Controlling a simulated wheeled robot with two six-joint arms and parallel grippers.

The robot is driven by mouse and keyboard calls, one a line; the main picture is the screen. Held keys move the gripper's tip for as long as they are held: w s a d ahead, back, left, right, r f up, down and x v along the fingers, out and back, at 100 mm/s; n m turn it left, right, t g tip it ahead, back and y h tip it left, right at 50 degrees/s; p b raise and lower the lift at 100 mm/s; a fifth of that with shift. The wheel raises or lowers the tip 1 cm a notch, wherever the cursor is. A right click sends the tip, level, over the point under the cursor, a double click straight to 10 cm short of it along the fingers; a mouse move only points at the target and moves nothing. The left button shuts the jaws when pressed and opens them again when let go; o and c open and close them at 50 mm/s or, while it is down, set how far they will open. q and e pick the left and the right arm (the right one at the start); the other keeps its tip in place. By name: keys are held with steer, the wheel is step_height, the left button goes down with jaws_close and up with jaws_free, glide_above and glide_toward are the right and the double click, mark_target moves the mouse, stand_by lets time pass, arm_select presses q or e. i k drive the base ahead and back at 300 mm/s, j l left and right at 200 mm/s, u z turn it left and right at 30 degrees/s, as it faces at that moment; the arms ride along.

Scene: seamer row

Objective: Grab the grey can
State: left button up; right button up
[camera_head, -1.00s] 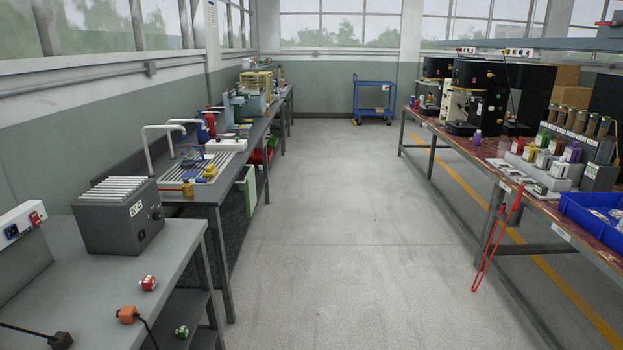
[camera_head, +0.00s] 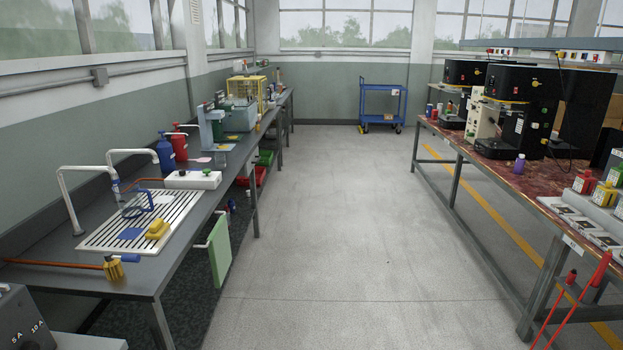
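I cannot make out a grey can for certain in the head view. A few small can-like items (camera_head: 434,110) stand at the far left end of the right bench (camera_head: 478,160), beside the black machines. They are too small to tell their colours well, though red and blue show. Neither of my grippers is in view.
The concrete aisle (camera_head: 330,220) between the benches is clear. The left bench (camera_head: 150,272) holds a drain rack (camera_head: 112,238), taps and bottles. Red tongs (camera_head: 580,300) jut from the right bench's front edge. A blue cart (camera_head: 382,105) stands at the far wall.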

mark_target(220, 162)
steer(key=i, duration=1.95)
